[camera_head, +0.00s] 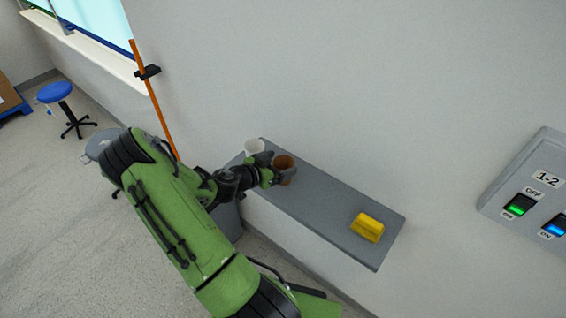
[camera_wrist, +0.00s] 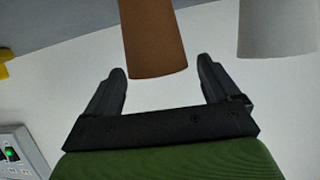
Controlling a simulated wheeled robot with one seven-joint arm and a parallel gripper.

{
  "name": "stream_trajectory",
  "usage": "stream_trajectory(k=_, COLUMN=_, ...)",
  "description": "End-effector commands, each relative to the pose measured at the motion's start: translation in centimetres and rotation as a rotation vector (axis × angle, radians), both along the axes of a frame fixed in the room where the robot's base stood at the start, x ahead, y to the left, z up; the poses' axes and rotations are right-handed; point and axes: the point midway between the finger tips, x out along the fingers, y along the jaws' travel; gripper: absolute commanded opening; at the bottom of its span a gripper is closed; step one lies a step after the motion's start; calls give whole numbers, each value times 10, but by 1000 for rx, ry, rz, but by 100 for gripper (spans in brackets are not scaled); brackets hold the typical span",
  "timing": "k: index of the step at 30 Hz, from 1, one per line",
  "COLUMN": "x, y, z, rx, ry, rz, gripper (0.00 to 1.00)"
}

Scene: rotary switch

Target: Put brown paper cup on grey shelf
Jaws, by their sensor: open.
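The brown paper cup (camera_head: 284,164) is at the far-left part of the grey shelf (camera_head: 325,205) in the head view. I cannot tell whether its base rests on the shelf. My gripper (camera_head: 278,170) is at the cup, with dark fingers on either side of it. In the wrist view the brown cup (camera_wrist: 153,40) shows between the two fingers of my open gripper (camera_wrist: 166,76), with visible gaps on both sides. The cup's far end is cut off by the top edge of that view.
A white cup (camera_head: 254,147) stands close by; the wrist view shows it too (camera_wrist: 278,28). A yellow object (camera_head: 367,227) lies near the shelf's right end. The shelf's middle is bare. A switch panel (camera_head: 535,190) is on the wall at right.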

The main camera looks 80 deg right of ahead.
Motion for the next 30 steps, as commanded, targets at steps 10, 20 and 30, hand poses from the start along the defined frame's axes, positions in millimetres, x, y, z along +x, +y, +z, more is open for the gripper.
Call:
stream_trajectory(k=10, x=37, y=70, z=29, rx=1, ry=-1, rz=4, gripper=89)
stream_trajectory(k=20, x=41, y=80, z=34, rx=2, ry=2, rz=0, gripper=89)
stream_trajectory(k=30, x=97, y=171, z=51, rx=491, ry=-76, rz=250, gripper=89)
